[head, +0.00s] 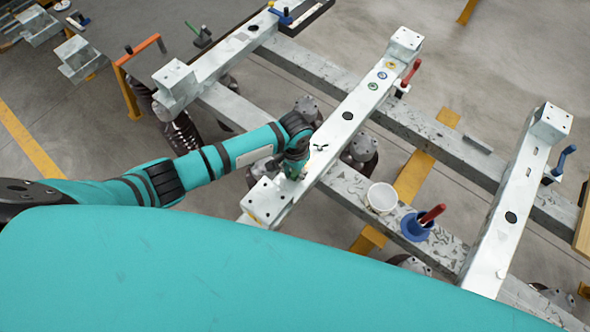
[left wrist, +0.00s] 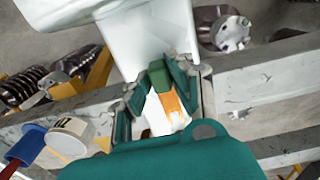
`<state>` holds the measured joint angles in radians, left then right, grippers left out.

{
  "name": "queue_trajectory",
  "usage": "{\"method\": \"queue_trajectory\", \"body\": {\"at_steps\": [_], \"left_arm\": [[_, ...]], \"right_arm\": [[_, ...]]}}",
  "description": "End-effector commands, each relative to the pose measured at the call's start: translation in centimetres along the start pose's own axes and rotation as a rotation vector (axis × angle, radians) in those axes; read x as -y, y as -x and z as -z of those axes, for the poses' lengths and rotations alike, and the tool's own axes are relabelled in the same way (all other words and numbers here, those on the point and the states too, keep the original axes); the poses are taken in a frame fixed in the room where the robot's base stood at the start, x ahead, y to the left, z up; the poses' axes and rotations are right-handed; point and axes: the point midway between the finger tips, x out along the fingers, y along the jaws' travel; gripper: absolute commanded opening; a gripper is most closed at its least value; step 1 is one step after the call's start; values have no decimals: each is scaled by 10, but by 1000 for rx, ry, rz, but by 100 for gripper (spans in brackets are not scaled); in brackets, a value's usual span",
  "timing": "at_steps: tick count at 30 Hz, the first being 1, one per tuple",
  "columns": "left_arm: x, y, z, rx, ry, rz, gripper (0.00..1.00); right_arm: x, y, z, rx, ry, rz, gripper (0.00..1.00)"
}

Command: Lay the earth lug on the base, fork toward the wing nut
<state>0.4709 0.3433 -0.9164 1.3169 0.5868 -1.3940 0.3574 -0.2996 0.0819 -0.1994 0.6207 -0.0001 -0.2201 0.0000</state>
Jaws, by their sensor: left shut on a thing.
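My left gripper (head: 295,172) is low over the near end of the middle pale beam (head: 335,130). In the left wrist view its fingers (left wrist: 162,88) are closed around a small green piece (left wrist: 160,72), which I take to be the earth lug. An orange and white patch (left wrist: 172,108) shows between the fingers; I cannot tell if it belongs to the piece. The fork end is hidden, and contact with the beam cannot be told. A small dark winged part (head: 320,147), seemingly the wing nut, is on the beam just beyond the gripper. My right gripper is not in view.
A white cup (head: 382,197) and a blue container (head: 414,228) with a red handle stand right of the gripper on the grey crossbeam. A raised block (head: 267,198) ends the beam near the gripper. Round coloured marks (head: 382,75) and a red lever (head: 411,73) are farther along.

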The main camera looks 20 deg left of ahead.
Motion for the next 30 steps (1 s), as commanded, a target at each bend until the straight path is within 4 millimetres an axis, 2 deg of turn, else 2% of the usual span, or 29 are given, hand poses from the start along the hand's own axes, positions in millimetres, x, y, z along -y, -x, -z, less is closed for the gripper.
{"method": "queue_trajectory", "body": {"at_steps": [2, 3, 9, 20, 23, 30], "left_arm": [[0, 0, 0, 1, 0, 0, 0], [0, 0, 0, 1, -1, 0, 21], [0, 0, 0, 1, -1, 0, 47], [0, 6, 0, 0, -1, 0, 47], [0, 20, 1, -2, -2, 0, 47], [0, 71, 1, -4, -3, -1, 47]], "right_arm": [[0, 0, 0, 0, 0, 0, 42], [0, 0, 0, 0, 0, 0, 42], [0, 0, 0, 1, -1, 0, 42], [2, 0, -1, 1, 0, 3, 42], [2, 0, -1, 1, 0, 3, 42], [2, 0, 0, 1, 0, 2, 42]]}}
